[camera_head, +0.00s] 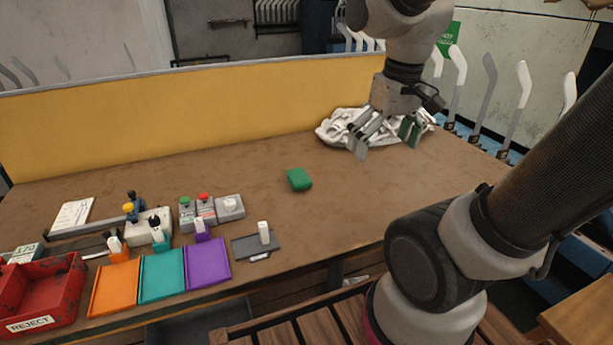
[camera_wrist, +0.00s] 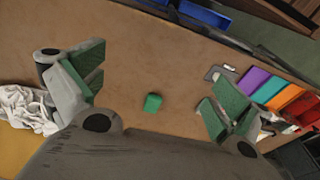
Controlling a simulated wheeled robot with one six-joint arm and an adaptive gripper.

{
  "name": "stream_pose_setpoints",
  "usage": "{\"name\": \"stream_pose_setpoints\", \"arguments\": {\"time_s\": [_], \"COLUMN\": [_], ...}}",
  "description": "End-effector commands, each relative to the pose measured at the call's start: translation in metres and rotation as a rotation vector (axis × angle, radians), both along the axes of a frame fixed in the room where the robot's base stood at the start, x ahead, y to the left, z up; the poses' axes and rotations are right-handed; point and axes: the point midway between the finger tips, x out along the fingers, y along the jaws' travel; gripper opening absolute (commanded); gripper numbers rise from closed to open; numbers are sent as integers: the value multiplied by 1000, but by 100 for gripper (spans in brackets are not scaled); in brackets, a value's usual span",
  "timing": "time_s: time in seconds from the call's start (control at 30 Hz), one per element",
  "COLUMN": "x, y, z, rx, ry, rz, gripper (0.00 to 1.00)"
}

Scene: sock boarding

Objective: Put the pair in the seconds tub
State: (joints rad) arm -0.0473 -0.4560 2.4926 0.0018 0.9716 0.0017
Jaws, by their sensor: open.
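A small green bundle (camera_head: 299,180), which looks like the folded pair, lies alone on the brown bench. It also shows in the wrist view (camera_wrist: 153,102), below and between my fingers. My gripper (camera_head: 384,140) is open and empty above the bench, to the right of and behind the bundle. Its two green-padded fingers stand wide apart in the wrist view (camera_wrist: 152,88). A red tub (camera_head: 64,312) marked REJECT sits at the bench's left front. Blue bins (camera_wrist: 205,13) show at the wrist view's top edge. I cannot read which tub is for seconds.
Orange (camera_head: 114,287), teal (camera_head: 162,275) and purple (camera_head: 207,262) trays line the front edge, with small stamps and button boxes (camera_head: 205,212) behind them. A white cloth heap (camera_head: 335,127) lies near my gripper. A yellow panel (camera_head: 200,108) closes the back. Bench around the bundle is clear.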

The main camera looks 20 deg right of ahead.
Motion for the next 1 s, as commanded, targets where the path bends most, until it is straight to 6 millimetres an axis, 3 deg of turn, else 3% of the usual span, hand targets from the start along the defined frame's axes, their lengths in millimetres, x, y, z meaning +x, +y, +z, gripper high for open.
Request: {"name": "stream_pose_setpoints", "arguments": {"time_s": [0.27,0.4,0.7,0.8,0.9,1.0], "x": [100,154,254,286,308,314], "y": [22,36,61,66,69,70], "z": [-55,-96,-181,-185,-173,-171], "rx": [-20,-23,-25,-46,-80,-98], "ry": [199,254,253,195,131,109], "rz": [201,402,929,1121,1283,1412], "gripper": [100,100,100,100,100,100]}}
